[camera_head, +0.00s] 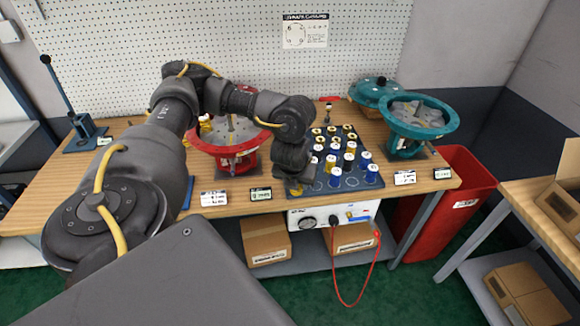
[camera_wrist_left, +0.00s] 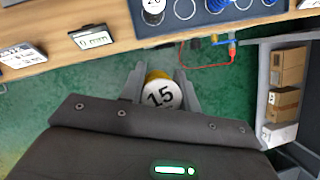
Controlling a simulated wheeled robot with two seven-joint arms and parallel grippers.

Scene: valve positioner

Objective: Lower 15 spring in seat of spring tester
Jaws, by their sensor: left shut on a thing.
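My left gripper (camera_head: 294,188) is shut on the 15 spring (camera_wrist_left: 160,95). In the left wrist view the spring has a white round cap marked 15 and a yellow side, between the two grey fingers. In the head view the gripper is over the front of the bench, by the left front of the spring tray, and a bit of yellow shows at its tip. A dark blue device with a tall lever (camera_head: 85,130) stands at the far left of the bench. It looks like the spring tester; its seat is too small to make out. My right gripper is not in view.
The dark blue tray (camera_head: 343,185) holds several capped springs, with empty ring spots at its front. A red valve actuator (camera_head: 232,160), partly behind my arm, and a teal one (camera_head: 418,120) stand on the bench. Small label cards and a display line the front edge.

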